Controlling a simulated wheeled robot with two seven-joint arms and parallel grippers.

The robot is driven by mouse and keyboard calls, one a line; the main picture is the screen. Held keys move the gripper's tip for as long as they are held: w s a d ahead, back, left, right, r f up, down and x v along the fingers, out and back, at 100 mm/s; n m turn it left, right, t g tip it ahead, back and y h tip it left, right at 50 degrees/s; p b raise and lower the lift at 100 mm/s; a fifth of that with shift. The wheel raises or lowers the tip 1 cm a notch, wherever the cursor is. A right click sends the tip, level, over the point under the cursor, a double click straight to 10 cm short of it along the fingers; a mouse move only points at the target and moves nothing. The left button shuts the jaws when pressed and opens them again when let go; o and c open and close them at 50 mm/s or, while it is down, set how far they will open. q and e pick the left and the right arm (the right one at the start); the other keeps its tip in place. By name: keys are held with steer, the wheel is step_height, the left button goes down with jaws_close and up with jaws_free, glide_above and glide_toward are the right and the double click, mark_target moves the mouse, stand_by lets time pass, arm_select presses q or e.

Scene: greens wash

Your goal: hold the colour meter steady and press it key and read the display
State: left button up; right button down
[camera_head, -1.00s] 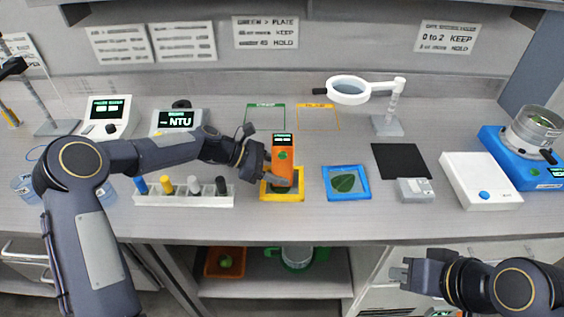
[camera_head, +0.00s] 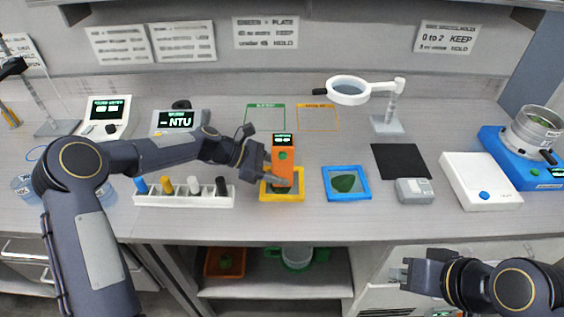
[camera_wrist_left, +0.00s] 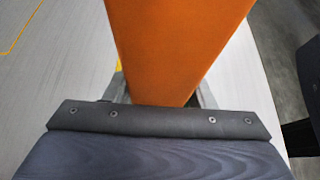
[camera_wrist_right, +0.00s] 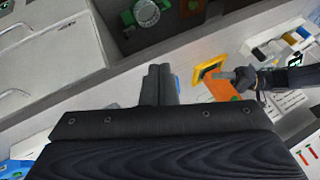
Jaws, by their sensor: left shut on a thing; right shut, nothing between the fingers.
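The orange colour meter (camera_head: 284,170) stands upright on the yellow-framed plate (camera_head: 282,198), with a dark display (camera_head: 282,139) at its top and a green key (camera_head: 283,156) below. The display text is too small to read. In the left wrist view the meter's orange body (camera_wrist_left: 178,45) fills the space between the fingers. My right gripper (camera_head: 402,271) is shut and empty, low in front of the bench's front edge. In the right wrist view its closed fingers (camera_wrist_right: 160,85) show, with the meter (camera_wrist_right: 222,88) beyond.
A blue-framed plate with a leaf (camera_head: 362,194) lies right of the meter, then a small grey box (camera_head: 414,191) and a black mat (camera_head: 401,161). A magnifier (camera_head: 350,90) stands behind.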

mark_target(283, 156)
steer(key=w+a+n+t+y, duration=0.2)
steer(key=w+a+n+t, duration=0.1)
steer(key=w+a+n, duration=0.8)
steer(key=w+a+n+t+y, duration=0.1)
steer(key=w+a+n, duration=0.4)
steer(key=n, duration=0.8)
steer(key=a+y, duration=0.1)
steer(key=a, duration=0.2)
steer(key=shift+a+r+y, duration=0.15)
steer(key=shift+a+y, duration=0.15)
steer(key=shift+a, duration=0.05)
steer(key=w, duration=0.8)
steer(key=shift+w, duration=0.35)
steer(key=shift+w, duration=0.1)
steer(key=shift+w, duration=0.3)
